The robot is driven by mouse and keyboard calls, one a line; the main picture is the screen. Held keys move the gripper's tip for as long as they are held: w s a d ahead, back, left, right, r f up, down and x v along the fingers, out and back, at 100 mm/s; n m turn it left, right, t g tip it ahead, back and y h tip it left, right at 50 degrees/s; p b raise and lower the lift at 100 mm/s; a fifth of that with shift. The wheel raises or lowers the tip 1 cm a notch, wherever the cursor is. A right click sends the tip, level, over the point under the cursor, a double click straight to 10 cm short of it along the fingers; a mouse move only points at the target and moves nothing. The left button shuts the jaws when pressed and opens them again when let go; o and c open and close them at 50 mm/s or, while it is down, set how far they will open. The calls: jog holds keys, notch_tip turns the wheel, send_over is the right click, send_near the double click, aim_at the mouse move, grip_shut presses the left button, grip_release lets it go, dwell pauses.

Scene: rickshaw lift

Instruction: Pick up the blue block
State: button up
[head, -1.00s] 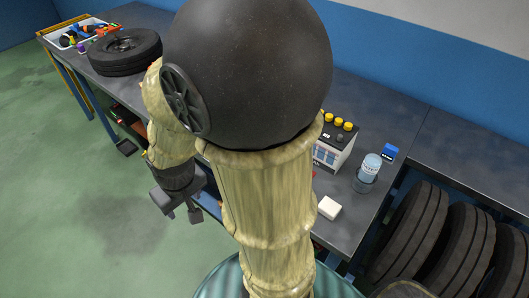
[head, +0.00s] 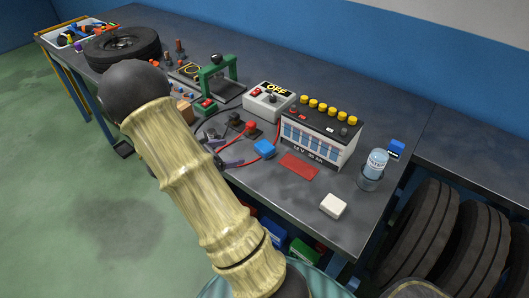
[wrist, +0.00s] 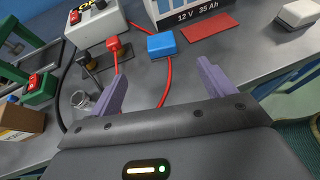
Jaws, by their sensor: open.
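The blue block (head: 265,149) lies on the grey workbench (head: 375,213), in front of the battery and beside a red cable. In the wrist view the blue block (wrist: 161,45) sits ahead of my gripper (wrist: 162,76), roughly centred between the two purple fingers. The cable runs from the block's near side toward me; I cannot tell if they touch. My gripper (head: 226,153) is open and empty, just left of the block in the head view. Part of it is hidden by my arm.
A battery (head: 320,137), a red mat (head: 299,166) and a white block (head: 333,205) are to the right. A switch box (head: 269,101) and red-topped clamp (head: 250,128) stand behind. A bottle (head: 375,165) stands farther right.

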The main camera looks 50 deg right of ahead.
aim_at(266, 144)
jog(key=shift+w+d, duration=0.15)
jog(key=shift+w, duration=0.05)
jog(key=p+x, duration=0.1)
jog(key=x, duration=1.1)
jog(key=shift+d+r, duration=0.15)
jog(key=shift+d, duration=0.05)
jog(key=shift+s+d+p, duration=0.2)
jog(key=shift+d+p, duration=0.2)
jog(key=shift+p, duration=0.05)
jog(key=p+x, duration=0.1)
jog(key=x, duration=0.3)
jog(key=shift+s+d, duration=0.1)
jog(key=shift+d, duration=0.05)
